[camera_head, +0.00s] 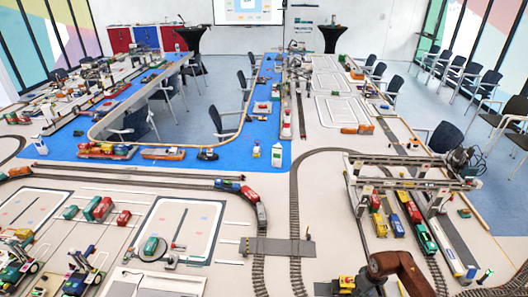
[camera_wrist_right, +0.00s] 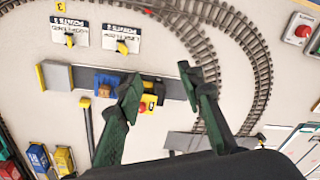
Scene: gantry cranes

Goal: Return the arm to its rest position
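My right gripper (camera_wrist_right: 160,78) is open in the right wrist view, its two dark green fingers spread apart with nothing held between them. It is above the table, over a grey strip with a blue control box (camera_wrist_right: 110,82) and a small yellow box with a red button (camera_wrist_right: 147,104). The button shows between the fingers; I cannot tell whether a finger touches anything. In the head view, a brown and black link of my right arm (camera_head: 402,270) reaches in at the bottom right, and its fingers are not clearly seen. My left gripper is not in view.
A gantry crane (camera_head: 410,182) stands over toy trains just beyond my right arm. A yellow and red control (camera_head: 347,282) is close to its left. Curved track (camera_wrist_right: 255,60) and two switch panels (camera_wrist_right: 122,38) lie near the gripper. The table between them is bare.

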